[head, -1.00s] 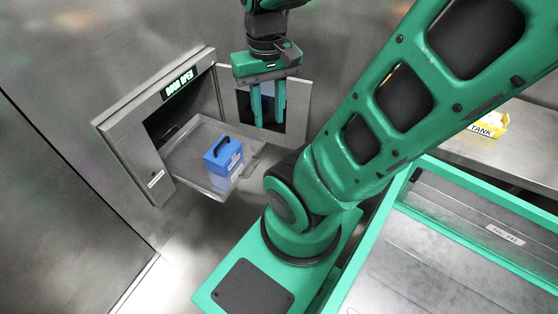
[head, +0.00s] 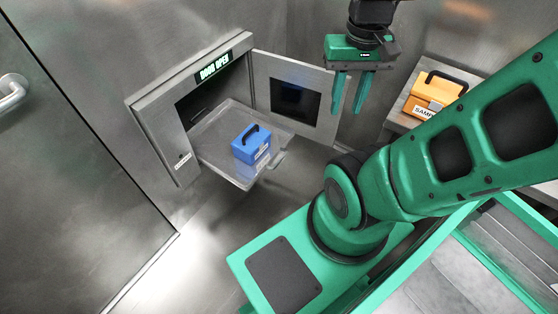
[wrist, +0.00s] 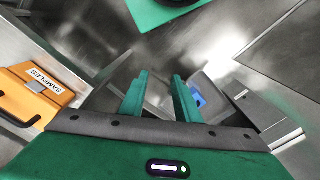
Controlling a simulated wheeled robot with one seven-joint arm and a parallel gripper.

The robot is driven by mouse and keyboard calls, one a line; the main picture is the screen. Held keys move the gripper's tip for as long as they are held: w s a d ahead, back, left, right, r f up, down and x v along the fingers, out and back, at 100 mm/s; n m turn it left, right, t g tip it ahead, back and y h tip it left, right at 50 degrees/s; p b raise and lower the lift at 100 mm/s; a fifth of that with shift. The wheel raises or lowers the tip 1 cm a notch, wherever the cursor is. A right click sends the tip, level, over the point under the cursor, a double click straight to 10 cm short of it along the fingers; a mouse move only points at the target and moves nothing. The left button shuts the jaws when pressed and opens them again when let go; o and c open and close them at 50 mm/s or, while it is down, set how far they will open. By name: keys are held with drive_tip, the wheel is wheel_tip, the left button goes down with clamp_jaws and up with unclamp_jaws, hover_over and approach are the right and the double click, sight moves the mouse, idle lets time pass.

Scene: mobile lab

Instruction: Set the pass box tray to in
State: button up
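The pass box (head: 185,166) is set in the wall at left, its display reading "DOOR OPEN". Its door (head: 321,117), with a dark window, is swung open to the right. The clear tray (head: 207,138) sticks out of the opening, and a blue case (head: 251,146) with a dark handle sits on it. The tray (wrist: 209,82) and part of the blue case (wrist: 197,98) also show in the wrist view. My gripper (head: 350,108) is open and empty, fingers pointing down, right of the door and apart from the tray; its fingers (wrist: 158,95) show apart in the wrist view.
An orange case labelled "SAMPLES" (wrist: 35,88) stands on a metal surface to the right, also in the head view (head: 438,91). A room door with a handle (head: 12,92) is at far left. The floor before the pass box is clear.

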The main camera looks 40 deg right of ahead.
drive_tip(key=w+d+f+m, duration=0.2)
drive_tip(key=w+d+f, duration=0.2)
drive_tip(key=w+f, duration=0.55)
drive_tip(key=m+t, duration=0.2)
drive_tip(key=m, duration=0.3)
hover_over(279, 162)
drive_tip(key=s+d, duration=0.1)
drive_tip(key=s, duration=0.1)
wheel_tip(279, 162, down, 32)
drive_tip(key=shift+y, duration=0.4)
drive_tip(key=f, duration=0.3)
drive_tip(key=w+f, duration=0.1)
drive_tip(key=f, duration=0.6)
drive_tip(key=shift+w+a+f, duration=0.35)
drive_tip(key=shift+f, duration=0.05)
drive_tip(key=shift+c, duration=0.5)
